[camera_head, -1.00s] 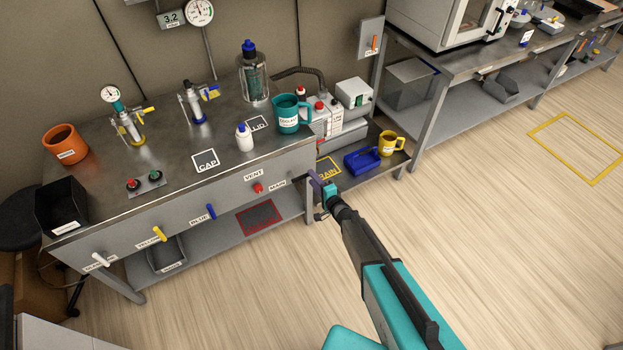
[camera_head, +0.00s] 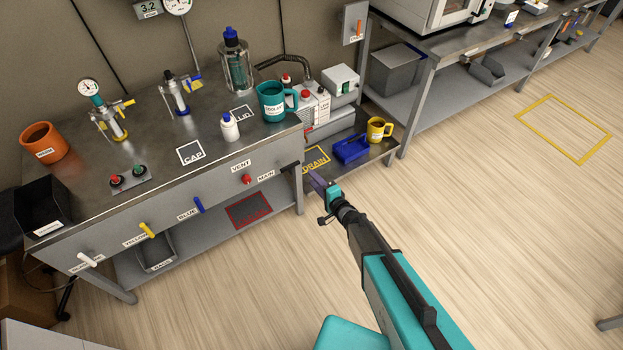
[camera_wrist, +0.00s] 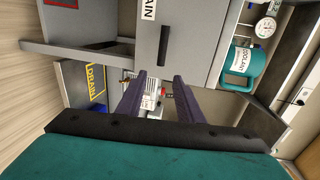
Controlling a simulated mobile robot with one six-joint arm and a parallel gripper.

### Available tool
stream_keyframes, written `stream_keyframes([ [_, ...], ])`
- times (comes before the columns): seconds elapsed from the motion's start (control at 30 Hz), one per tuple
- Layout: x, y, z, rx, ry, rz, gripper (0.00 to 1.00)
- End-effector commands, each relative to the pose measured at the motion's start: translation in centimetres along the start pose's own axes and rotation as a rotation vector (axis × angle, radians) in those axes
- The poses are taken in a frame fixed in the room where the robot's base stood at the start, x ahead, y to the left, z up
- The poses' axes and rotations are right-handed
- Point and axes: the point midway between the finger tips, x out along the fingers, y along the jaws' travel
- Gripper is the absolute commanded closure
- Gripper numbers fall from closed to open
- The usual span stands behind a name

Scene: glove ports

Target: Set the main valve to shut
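The main valve's MAIN label (camera_head: 266,176) is at the right end of the bench's front panel, right of the red VENT knob (camera_head: 247,179). In the wrist view a dark lever handle (camera_wrist: 164,42) stands on the grey panel beside a partly cut-off label ending in "AIN" (camera_wrist: 148,9). My gripper (camera_head: 317,182) is off the bench's right front corner, apart from the panel. In the wrist view its two purple fingers (camera_wrist: 158,88) are spread with nothing between them, below the handle in the picture.
The panel also bears blue (camera_head: 198,204), yellow (camera_head: 147,230) and white (camera_head: 87,259) handles. A teal mug (camera_head: 271,101) stands near the bench's right edge. A low shelf with a blue tray (camera_head: 351,148) and yellow mug (camera_head: 377,129) lies beyond my gripper.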

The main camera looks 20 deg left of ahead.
Motion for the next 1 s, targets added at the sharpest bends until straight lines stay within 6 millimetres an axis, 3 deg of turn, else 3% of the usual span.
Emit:
stream_keyframes([
  [0.23, -1.0, 0.0, 0.1, 0.000, 0.000, 0.000, 0.67],
  [0.87, -1.0, 0.0, 0.0, 0.000, 0.000, 0.000, 0.67],
  [1.0, -1.7, 0.4, -1.9, 0.006, 0.027, 0.001, 0.67],
])
